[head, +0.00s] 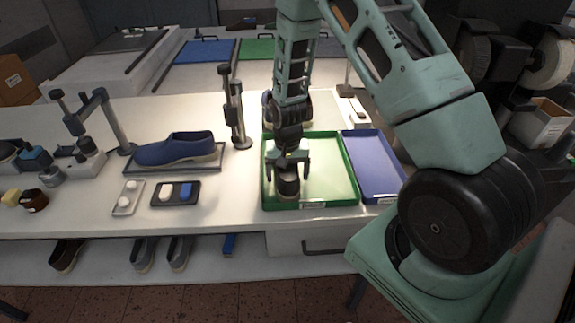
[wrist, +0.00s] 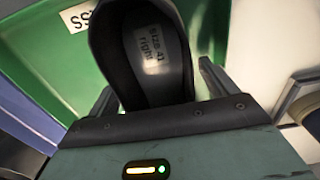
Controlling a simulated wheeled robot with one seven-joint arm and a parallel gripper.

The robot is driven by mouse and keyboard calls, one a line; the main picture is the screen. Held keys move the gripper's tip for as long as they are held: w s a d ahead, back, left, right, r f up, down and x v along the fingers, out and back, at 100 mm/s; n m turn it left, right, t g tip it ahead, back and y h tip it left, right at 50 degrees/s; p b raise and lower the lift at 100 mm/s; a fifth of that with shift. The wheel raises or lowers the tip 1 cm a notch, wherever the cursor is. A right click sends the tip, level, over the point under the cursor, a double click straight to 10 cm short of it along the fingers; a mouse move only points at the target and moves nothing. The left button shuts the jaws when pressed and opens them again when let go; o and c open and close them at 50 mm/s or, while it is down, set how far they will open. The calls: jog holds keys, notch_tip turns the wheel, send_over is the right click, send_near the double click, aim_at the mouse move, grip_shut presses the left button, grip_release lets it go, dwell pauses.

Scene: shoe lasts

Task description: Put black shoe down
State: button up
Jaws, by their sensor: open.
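The black shoe (head: 287,190) sits in the left part of the green tray (head: 335,170), near its front edge. In the wrist view the shoe (wrist: 150,55) shows its open top and an insole label reading "Size 41 right". My gripper (head: 290,172) is directly above the shoe, with its fingers apart on either side of it. In the wrist view the gripper's fingers (wrist: 157,88) also stand apart, with a gap beside the shoe on the right. The gripper hides part of the shoe in the head view.
A blue tray (head: 375,165) stands right of the green one. A blue shoe (head: 180,150) rests on a dark tray at left, near upright posts (head: 236,115). A small dark tray (head: 175,194) lies in front. Several shoes stand on the lower shelf (head: 205,262).

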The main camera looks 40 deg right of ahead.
notch_tip(320, 180, up, 11)
jog(key=b, duration=0.3)
jog(key=s+a+r+n+y, duration=0.1)
jog(key=s+a+r+n, duration=0.35)
jog(key=a, duration=0.45)
jog(key=s+a+r+n, duration=0.3)
jog(key=s+a, duration=0.2)
jog(key=a, duration=0.4)
jog(key=s+a+r+n, duration=0.1)
jog(key=s+a+n, duration=0.2)
jog(key=s, duration=0.4)
jog(key=s+a+r+n, duration=0.2)
jog(key=s+a+n, duration=0.1)
jog(key=s, duration=0.4)
jog(key=shift+s+a+r+n, duration=0.25)
jog(key=shift+s+n, duration=0.15)
jog(key=shift+n, duration=0.15)
